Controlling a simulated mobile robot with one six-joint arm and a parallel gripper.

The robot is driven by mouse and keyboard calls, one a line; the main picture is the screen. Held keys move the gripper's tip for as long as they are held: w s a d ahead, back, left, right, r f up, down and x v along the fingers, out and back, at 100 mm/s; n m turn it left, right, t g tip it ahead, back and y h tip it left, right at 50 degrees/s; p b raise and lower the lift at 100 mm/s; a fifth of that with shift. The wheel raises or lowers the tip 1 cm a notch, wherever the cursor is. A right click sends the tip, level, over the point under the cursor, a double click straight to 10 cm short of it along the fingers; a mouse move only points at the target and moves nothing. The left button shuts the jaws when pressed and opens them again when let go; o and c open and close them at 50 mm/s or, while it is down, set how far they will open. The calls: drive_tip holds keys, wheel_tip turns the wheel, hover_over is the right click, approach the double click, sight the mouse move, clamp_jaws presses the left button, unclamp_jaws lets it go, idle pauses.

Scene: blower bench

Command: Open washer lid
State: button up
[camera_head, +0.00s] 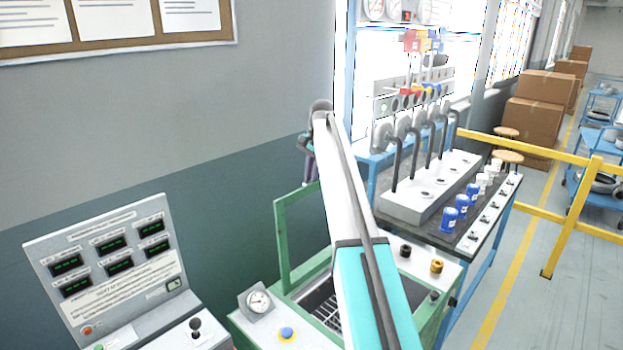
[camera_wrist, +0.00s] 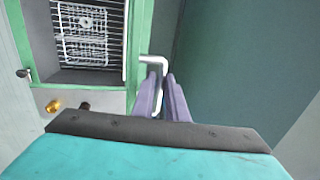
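The green washer (camera_head: 248,327) stands at the lower middle of the head view. Its green-framed lid (camera_head: 281,243) is raised and stands about upright at the back left of the opening. The wire basket (camera_wrist: 90,35) inside shows in the wrist view. A pale bent handle (camera_wrist: 152,59) sticks out from the lid's edge. My gripper (camera_wrist: 163,88), with purple fingers, has the handle between its fingers and appears shut on it. In the head view my gripper (camera_head: 309,165) is beside the lid's top; my arm hides part of the washer and lid.
A grey display panel (camera_head: 110,265) stands left of the washer. A gauge (camera_head: 258,301) and blue button (camera_head: 287,334) sit on the washer's front. A bench with blue-capped bottles (camera_head: 449,218) stands to the right. The wall (camera_head: 150,150) is close behind the lid. Yellow rails (camera_head: 530,150) stand farther right.

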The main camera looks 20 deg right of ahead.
drive_tip(key=o, duration=0.3)
drive_tip(key=shift+w+d+f, duration=0.1)
drive_tip(key=shift+w+f, duration=0.1)
drive_tip(key=shift+f, duration=0.1)
drive_tip(key=shift+s+r, duration=0.15)
drive_tip(key=shift+r, duration=0.1)
drive_tip(key=shift+s+d+r+p, duration=0.1)
drive_tip(key=shift+s+r+p, duration=0.3)
drive_tip(key=shift+r, duration=0.8)
drive_tip(key=shift+s+d+r+p, duration=0.15)
drive_tip(key=shift+r+p, duration=0.4)
drive_tip(key=shift+r, duration=0.7)
drive_tip(key=shift+s+d+r+p, duration=0.15)
drive_tip(key=shift+r+p, duration=0.35)
drive_tip(key=shift+r, duration=0.7)
